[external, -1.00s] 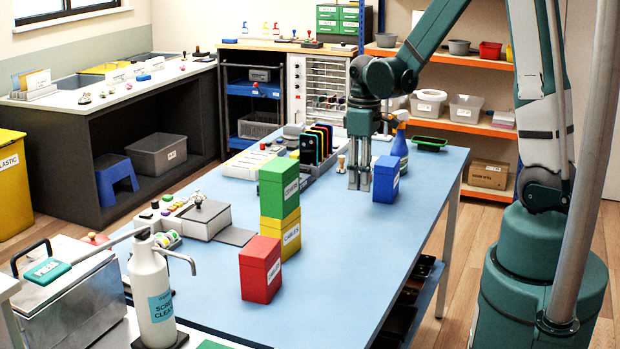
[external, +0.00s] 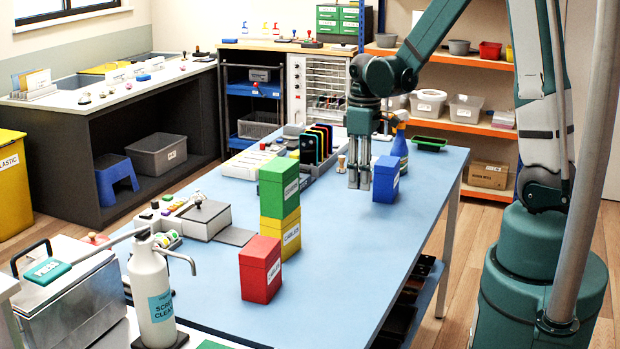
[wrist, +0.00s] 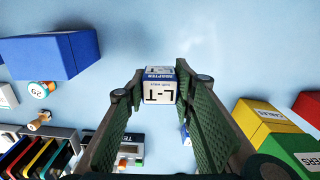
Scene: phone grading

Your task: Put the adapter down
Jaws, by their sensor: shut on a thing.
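The adapter (wrist: 160,85) is a small white and blue block with printed lettering, between my fingertips in the wrist view. My gripper (wrist: 161,88) is shut on it, one green-padded finger on each side. In the external view my gripper (external: 360,184) points straight down over the blue table, left of the blue box. The adapter cannot be made out there, and how far it is from the table is hard to tell.
The blue box (external: 386,179) stands close beside my gripper. A green box (external: 279,182) sits on a yellow box (external: 281,234), with a red box (external: 260,269) in front. A rack of phones (external: 318,146) lies behind. The table's front right (external: 345,270) is clear.

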